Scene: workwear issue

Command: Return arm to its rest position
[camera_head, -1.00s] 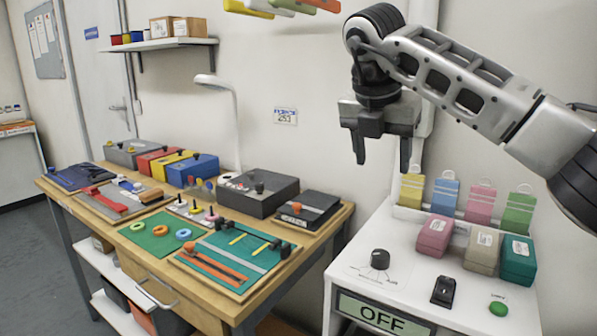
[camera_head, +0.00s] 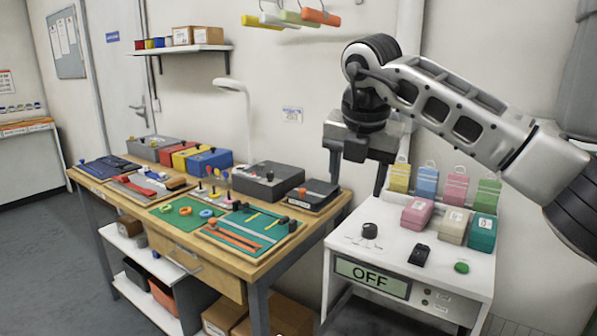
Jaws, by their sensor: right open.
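My right arm comes in from the right in the head view, a grey and black arm raised in front of the wall. Its gripper (camera_head: 357,174) points down, open and empty, with the two fingers apart. It shows above the left rear part of the white console (camera_head: 390,247) and to the right of the wooden workbench; its height above them is hard to tell. My left gripper is not in view.
The console carries a black knob (camera_head: 369,230), a black switch (camera_head: 419,254), a green button (camera_head: 461,267), several small boxes and colored tags, and a display (camera_head: 371,277) reading OFF. The wooden workbench (camera_head: 235,284) holds mats, tools and boxes. A lamp (camera_head: 231,85) stands behind it.

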